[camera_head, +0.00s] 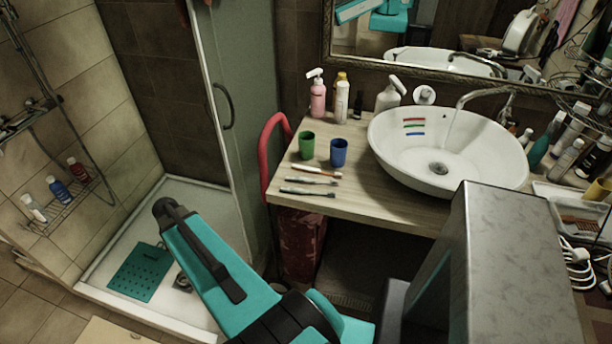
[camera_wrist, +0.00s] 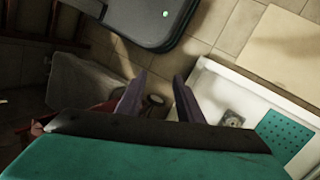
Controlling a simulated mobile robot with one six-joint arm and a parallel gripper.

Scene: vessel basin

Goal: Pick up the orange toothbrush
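Several slim toothbrushes lie side by side on the wooden counter (camera_head: 365,191), left of the sink, in the head view. The farthest toothbrush (camera_head: 316,170) shows an orange-red tint near its right end, and the nearest toothbrush (camera_head: 307,192) looks grey. Their exact colours are hard to tell at this size. My gripper (camera_wrist: 160,77) shows in the wrist view with its two dark fingers apart and nothing between them. It points at the floor area, away from the counter, and no toothbrush shows in that view. My teal arm is left of the counter in the head view.
A green cup (camera_head: 307,146) and a blue cup (camera_head: 338,153) stand just behind the toothbrushes. The white sink basin (camera_head: 440,150) is to their right. Bottles (camera_head: 317,98) stand at the back. A red rail (camera_head: 266,160) rises at the counter's left edge.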

